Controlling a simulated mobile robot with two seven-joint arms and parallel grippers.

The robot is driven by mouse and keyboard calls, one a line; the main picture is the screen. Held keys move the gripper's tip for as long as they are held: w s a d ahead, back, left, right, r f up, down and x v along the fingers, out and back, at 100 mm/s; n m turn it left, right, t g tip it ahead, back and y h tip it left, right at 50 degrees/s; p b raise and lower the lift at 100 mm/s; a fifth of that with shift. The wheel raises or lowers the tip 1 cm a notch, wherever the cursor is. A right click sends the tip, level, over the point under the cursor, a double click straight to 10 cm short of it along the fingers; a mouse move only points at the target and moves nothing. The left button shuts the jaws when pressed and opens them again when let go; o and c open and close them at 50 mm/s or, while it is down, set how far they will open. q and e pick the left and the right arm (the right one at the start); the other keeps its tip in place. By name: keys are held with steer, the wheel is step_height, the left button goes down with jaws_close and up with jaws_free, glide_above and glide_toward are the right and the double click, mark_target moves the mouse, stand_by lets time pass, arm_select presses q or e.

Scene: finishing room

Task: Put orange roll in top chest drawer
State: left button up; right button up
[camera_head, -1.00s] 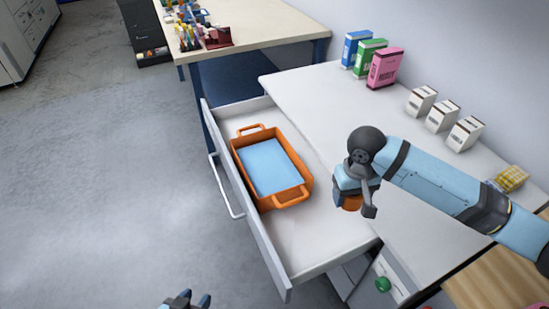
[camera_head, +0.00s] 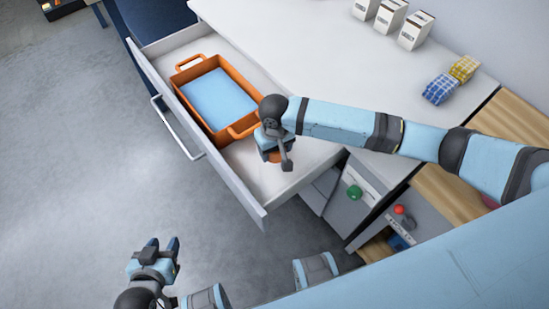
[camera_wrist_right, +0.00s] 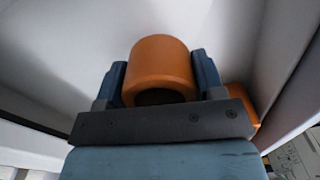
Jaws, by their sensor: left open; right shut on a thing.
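The orange roll (camera_wrist_right: 160,68) is between the fingers of my right gripper (camera_wrist_right: 160,85), which is shut on it. In the head view my right gripper (camera_head: 275,156) is over the near part of the open top drawer (camera_head: 262,183), and only a bit of the roll shows below it. I cannot tell whether the roll touches the drawer floor. An orange tray (camera_head: 240,127) with a light blue sheet (camera_head: 216,98) in it lies in the drawer, beside the gripper. My left gripper (camera_head: 160,246) is open and empty over the floor at the lower left.
The white chest top (camera_head: 330,65) holds white boxes (camera_head: 415,30) and two checkered rolls, blue (camera_head: 440,88) and yellow (camera_head: 464,68). The drawer's handle (camera_head: 180,132) faces the grey floor. Below the top are a green knob (camera_head: 354,192) and a red knob (camera_head: 398,209).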

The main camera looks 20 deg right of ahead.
mark_target(275, 158)
steer(key=shift+f, duration=0.6)
step_height(275, 158, down, 4)
steer(key=shift+b, duration=0.45)
arm_select(q)
steer(key=shift+d+f, duration=0.1)
steer(key=shift+d, duration=0.1)
arm_select(e)
steer(key=shift+r, duration=0.1)
steer(key=o, duration=1)
steer(key=shift+c, duration=0.2)
step_height(275, 158, up, 11)
steer(key=shift+r+p, duration=0.1)
steer(key=shift+p, duration=1)
arm_select(q)
steer(key=shift+r, duration=0.35)
arm_select(e)
steer(key=shift+r, duration=0.4)
